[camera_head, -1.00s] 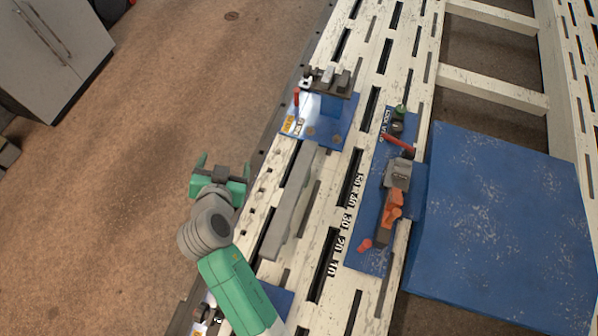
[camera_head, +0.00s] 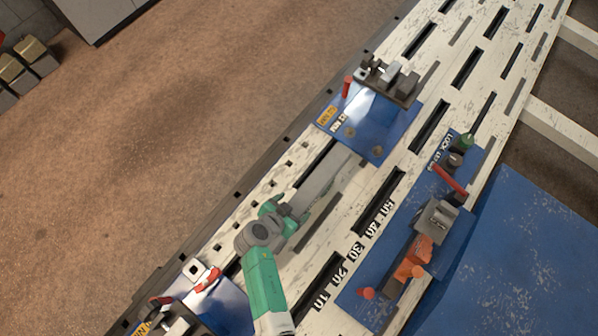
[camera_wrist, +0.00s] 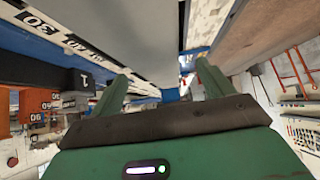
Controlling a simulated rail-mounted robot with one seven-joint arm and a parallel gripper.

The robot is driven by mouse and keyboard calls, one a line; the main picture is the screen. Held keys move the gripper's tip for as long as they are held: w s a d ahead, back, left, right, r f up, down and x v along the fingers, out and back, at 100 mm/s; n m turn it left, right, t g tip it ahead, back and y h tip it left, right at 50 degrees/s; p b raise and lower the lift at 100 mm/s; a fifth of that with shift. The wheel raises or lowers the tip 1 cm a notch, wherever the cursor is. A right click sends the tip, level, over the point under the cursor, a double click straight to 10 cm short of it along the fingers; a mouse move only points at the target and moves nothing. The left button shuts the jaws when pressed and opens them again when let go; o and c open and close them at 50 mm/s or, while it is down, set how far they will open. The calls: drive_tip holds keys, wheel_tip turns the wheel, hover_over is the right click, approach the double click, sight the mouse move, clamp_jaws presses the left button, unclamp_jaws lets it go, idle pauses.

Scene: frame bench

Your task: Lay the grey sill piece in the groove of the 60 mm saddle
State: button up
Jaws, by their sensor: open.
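The grey sill piece (camera_head: 325,180) is a long bar lying on the pale slotted bench, its far end by a blue plate. My gripper (camera_head: 277,205) is at its near end in the head view and partly covers it. In the wrist view my open gripper (camera_wrist: 160,92) has a green finger on each side, with the grey sill piece (camera_wrist: 135,35) running away between them. I cannot tell whether the fingers touch it. No readable 60 mm label marks a saddle; a grey block (camera_head: 437,217) sits on the right blue plate, but I cannot tell if it is the saddle.
The far blue plate (camera_head: 375,135) carries grey blocks and a red-handled part. The right blue plate (camera_head: 365,285) carries an orange clamp (camera_head: 414,258) and a red lever (camera_head: 449,181). Another blue fixture (camera_head: 225,300) stands lower left. Open floor lies left of the bench (camera_head: 320,285).

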sight(300, 202)
drive_tip(key=x, duration=0.1)
drive_tip(key=b+x, duration=0.1)
drive_tip(key=x, duration=0.1)
drive_tip(key=shift+d+f, duration=0.2)
drive_tip(key=shift+d, duration=0.15)
drive_tip(key=shift+w+d+f, duration=0.1)
drive_tip(key=shift+w+d, duration=0.05)
drive_tip(key=shift+w, duration=0.05)
clamp_jaws()
drive_tip(key=shift+r, duration=0.2)
